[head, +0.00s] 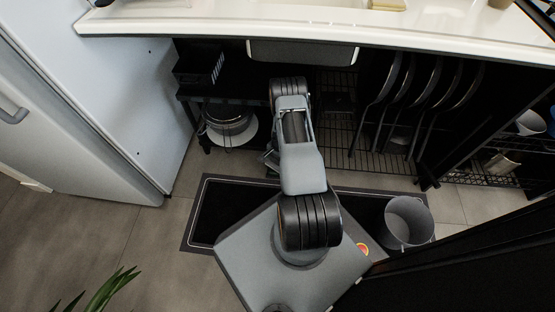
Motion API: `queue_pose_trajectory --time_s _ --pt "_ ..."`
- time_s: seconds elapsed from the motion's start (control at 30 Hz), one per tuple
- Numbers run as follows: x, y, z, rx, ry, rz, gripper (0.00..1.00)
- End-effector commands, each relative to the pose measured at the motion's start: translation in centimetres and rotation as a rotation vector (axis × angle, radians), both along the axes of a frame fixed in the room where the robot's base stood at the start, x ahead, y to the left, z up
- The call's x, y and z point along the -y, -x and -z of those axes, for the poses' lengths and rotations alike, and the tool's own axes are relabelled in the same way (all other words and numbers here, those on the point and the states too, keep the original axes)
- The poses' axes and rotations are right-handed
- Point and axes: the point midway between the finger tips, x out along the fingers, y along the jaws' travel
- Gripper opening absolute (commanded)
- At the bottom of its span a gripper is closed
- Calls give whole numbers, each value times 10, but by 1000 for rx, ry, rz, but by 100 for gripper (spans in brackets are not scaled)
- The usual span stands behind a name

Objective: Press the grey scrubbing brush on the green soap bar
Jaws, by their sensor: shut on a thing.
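I do not see the grey scrubbing brush in the head view. I see no clearly green soap bar either. A small yellowish-beige block (387,4) lies on the white counter at the top edge, cut off by the frame; I cannot tell what it is. My arm rises from my base in the middle of the view, in front of the open space under the counter. My gripper's fingers do not show; the far part of the arm is hidden behind its nearer link.
The white counter (180,22) spans the top. Below it are a black shelf with pots (228,122) and a rack of pans (380,95). A fridge (75,110) stands left. A grey bin (408,222) stands right on a dark mat (215,215). A plant (105,290) is lower left.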

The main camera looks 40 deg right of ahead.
Motion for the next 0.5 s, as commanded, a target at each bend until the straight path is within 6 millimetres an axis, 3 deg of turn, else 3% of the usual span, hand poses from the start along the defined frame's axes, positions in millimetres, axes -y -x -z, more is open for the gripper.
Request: queue_pose_trajectory --time_s 0.5 --pt "0 0 -45 0 -1 0 61"
